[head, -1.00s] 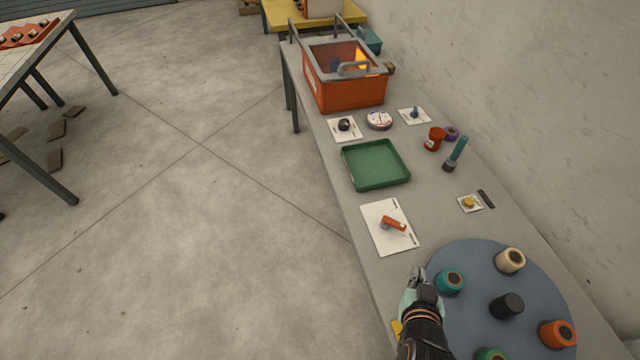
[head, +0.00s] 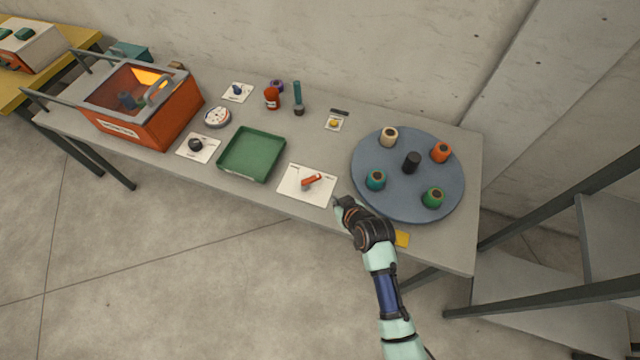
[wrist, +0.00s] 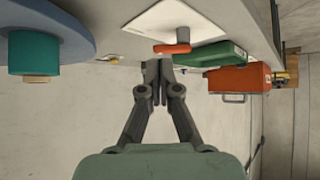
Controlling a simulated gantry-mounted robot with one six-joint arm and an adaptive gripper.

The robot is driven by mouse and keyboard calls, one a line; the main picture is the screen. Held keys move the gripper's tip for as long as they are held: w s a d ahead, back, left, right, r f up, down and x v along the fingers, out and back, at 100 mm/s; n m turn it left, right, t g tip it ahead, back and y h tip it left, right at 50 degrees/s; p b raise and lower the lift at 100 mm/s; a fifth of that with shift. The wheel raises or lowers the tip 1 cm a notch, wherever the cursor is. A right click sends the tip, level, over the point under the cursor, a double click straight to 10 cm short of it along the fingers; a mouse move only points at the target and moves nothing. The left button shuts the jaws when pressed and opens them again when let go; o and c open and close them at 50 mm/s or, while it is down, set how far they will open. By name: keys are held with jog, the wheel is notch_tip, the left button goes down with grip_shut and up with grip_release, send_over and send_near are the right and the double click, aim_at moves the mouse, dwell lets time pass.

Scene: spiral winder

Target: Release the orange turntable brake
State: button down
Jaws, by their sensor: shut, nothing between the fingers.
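The orange brake lever (head: 312,180) lies on a white plate (head: 293,190) near the bench's front edge, left of the blue-grey turntable (head: 358,160). My gripper (head: 340,204) is shut and empty just off the plate's right end, apart from the lever. In the wrist view my shut fingers (wrist: 156,82) point toward the plate (wrist: 150,25) and the lever's orange handle (wrist: 172,48). The turntable carries a black centre post (head: 411,162) and spools: cream (head: 389,137), orange (head: 440,152), green (head: 433,197) and teal (head: 376,180).
A green tray (head: 252,154) sits left of the plate, with an orange open-topped box (head: 150,115) beyond it. A yellow tag (head: 402,239) is at the front edge. A grey shelf frame (head: 560,295) stands at right.

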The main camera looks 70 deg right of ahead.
aim_at(311, 180)
jog(key=b+x, duration=0.2)
jog(key=x, duration=0.5)
jog(key=shift+w+d+f+b, duration=0.1)
jog(key=shift+w+f+b, duration=0.15)
jog(key=shift+f+b, duration=0.1)
jog(key=w+d+b, duration=0.1)
jog(key=w+d, duration=0.2)
jog(key=shift+w, duration=0.2)
